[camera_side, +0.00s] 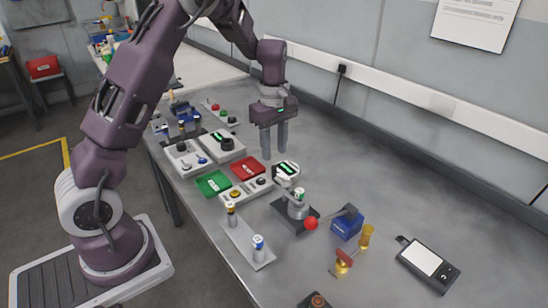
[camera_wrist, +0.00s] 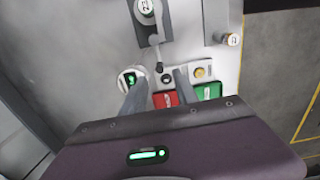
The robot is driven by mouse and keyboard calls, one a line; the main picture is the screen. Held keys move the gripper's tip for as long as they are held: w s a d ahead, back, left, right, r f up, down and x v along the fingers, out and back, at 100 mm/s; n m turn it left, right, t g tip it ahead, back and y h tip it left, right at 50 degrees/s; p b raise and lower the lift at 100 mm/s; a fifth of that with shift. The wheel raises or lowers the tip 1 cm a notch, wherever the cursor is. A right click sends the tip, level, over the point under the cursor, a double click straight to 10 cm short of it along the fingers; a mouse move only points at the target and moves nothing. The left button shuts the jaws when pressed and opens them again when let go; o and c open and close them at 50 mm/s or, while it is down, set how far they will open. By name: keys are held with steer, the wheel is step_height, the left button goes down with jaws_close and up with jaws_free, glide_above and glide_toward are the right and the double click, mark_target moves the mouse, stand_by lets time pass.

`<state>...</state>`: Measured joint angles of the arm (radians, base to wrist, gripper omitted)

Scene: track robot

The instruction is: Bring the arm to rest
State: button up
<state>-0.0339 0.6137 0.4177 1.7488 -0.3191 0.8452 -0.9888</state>
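My gripper (camera_side: 274,152) hangs pointing down over the far part of the grey workbench (camera_side: 400,205). Its two fingers are apart with nothing between them. In the wrist view my gripper (camera_wrist: 160,80) also shows both fingers spread. Below and between them lie a red tray (camera_wrist: 165,100) and a button panel with a dark knob. In the side view the red tray (camera_side: 248,168) and the green tray (camera_side: 213,184) lie nearer the camera than my gripper. I cannot tell the exact height of the fingertips above the bench.
A round device with a green display (camera_side: 286,170) stands close to my gripper. A lever stand with a red ball (camera_side: 311,223), a blue box (camera_side: 347,224) and a handheld meter (camera_side: 428,262) are farther right. Knob panels (camera_side: 227,144) sit left.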

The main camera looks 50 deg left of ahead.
steer(key=s+d+r+m+t+h, duration=0.1)
steer(key=s+d+r+m, duration=0.35)
steer(key=s+r, duration=0.2)
steer(key=s+d+r+m+t, duration=0.2)
steer(key=s+d+r+m, duration=0.25)
steer(key=r, duration=0.35)
steer(key=s+d+r+m+t+y, duration=0.1)
steer(key=s+d+m, duration=0.3)
steer(key=s+m, duration=0.5)
steer(key=s+t, duration=0.1)
steer(key=s, duration=0.5)
steer(key=shift+s+t, duration=0.15)
steer(key=shift+t, duration=0.15)
steer(key=shift+r, duration=0.1)
